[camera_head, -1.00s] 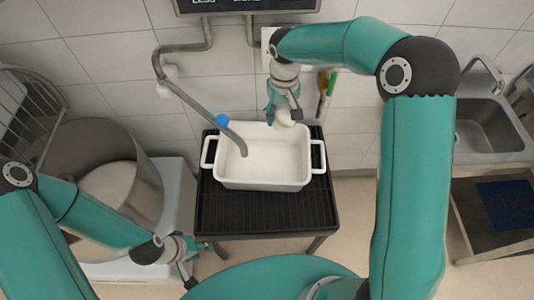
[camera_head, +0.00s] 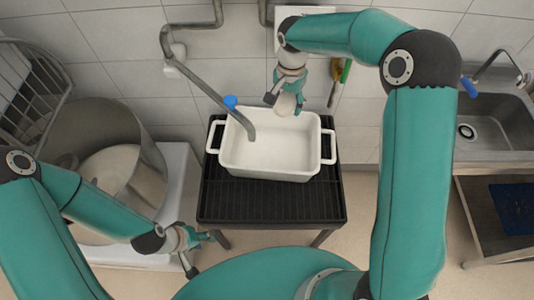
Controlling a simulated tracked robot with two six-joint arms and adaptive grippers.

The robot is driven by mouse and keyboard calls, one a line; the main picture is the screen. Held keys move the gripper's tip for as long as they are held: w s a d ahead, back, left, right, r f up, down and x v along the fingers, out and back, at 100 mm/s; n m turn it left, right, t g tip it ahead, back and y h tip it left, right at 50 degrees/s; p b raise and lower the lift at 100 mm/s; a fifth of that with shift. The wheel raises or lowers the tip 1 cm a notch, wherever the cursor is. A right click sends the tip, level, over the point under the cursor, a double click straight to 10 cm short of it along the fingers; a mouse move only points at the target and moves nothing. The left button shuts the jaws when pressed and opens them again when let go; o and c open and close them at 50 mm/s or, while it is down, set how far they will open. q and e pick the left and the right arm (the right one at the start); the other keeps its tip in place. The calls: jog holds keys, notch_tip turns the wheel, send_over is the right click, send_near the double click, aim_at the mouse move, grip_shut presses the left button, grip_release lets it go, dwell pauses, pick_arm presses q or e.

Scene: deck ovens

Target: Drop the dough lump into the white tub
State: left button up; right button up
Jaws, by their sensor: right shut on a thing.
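The white tub (camera_head: 268,172) stands on a black slatted table, with a handle at each end. My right gripper (camera_head: 286,101) is over the tub's back edge, right of its middle. It is shut on the pale dough lump (camera_head: 286,105), which hangs beneath the fingers; whether it touches the tub is hard to tell. The tub's visible inside looks empty. My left gripper (camera_head: 200,253) is low at the left, in front of the black table and apart from the tub. Its fingers look spread, with nothing between them.
A grey pipe with a blue handle (camera_head: 230,101) reaches down over the tub's left part. A large steel mixing bowl (camera_head: 152,172) stands at left. A sink (camera_head: 490,130) is at right. The black table (camera_head: 270,200) is bare in front of the tub.

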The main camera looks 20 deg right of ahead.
pick_arm(q)
notch_tip(320, 180, down, 14)
jog(key=b, duration=1.1)
jog(key=shift+f, duration=0.2)
pick_arm(e)
notch_tip(320, 180, down, 19)
jog(key=w+a+m, duration=0.1)
jog(key=a+m, duration=0.1)
jog(key=m, duration=0.1)
jog(key=shift+w+a+f, duration=0.15)
jog(key=shift+w+a, duration=0.1)
jog(key=shift+w, duration=0.05)
jog(key=o, duration=1.6)
jog(key=shift+c, duration=0.2)
pick_arm(q)
jog(key=shift+s, duration=0.15)
pick_arm(e)
notch_tip(320, 180, up, 12)
